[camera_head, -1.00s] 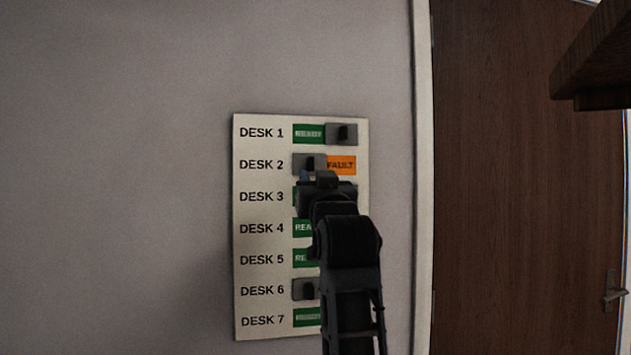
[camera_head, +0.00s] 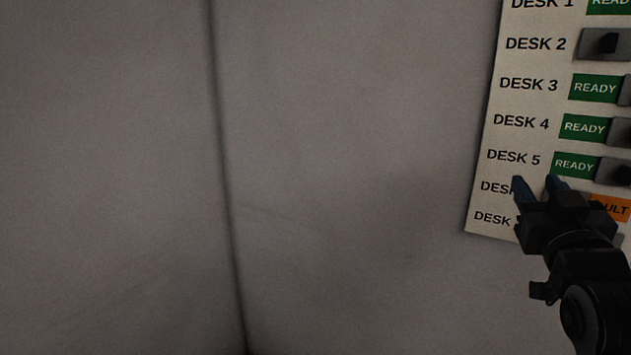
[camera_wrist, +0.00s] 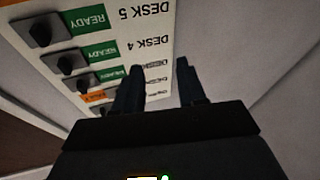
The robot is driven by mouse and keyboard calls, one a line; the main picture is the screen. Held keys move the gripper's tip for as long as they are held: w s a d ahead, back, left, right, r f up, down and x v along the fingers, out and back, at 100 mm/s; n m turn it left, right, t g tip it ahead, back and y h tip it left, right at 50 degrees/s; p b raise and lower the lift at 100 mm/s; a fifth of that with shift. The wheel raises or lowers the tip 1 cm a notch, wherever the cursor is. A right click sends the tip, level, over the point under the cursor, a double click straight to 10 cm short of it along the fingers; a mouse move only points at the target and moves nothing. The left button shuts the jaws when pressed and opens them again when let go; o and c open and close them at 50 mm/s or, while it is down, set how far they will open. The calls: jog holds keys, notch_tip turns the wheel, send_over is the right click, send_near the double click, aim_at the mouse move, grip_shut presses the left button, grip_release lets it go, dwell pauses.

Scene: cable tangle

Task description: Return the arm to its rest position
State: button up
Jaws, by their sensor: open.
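My gripper (camera_head: 537,187) is open and empty at the lower right of the head view. It is in front of the lower part of the white desk panel (camera_head: 482,205) and covers parts of the DESK 6 and DESK 7 rows. Its two fingers, standing apart, also show in the wrist view (camera_wrist: 158,90), with the panel (camera_wrist: 200,12) behind them. I cannot tell the gap between fingers and panel. My arm runs down to the bottom right corner of the head view.
Grey wall (camera_head: 340,130) with a vertical corner line fills the left and middle, free of objects.

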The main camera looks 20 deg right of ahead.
jog(key=s+a+f+n+y, duration=0.2)
jog(key=s+a+f+y, duration=0.2)
jog(key=s+a+f, duration=0.35)
jog(key=s+a+f+n+y, duration=0.25)
jog(key=s+a+f, duration=0.25)
jog(key=a+f, duration=0.45)
jog(key=s+a+f+g+y, duration=0.1)
jog(key=s+a+f+y, duration=0.1)
jog(key=s, duration=0.8)
jog(key=s+a+f+g+y, duration=0.1)
jog(key=s+a+f+y, duration=0.2)
jog(key=s, duration=0.7)
jog(key=shift+s+a+f+g, duration=0.35)
jog(key=shift+a+f, duration=0.25)
jog(key=shift+a, duration=0.6)
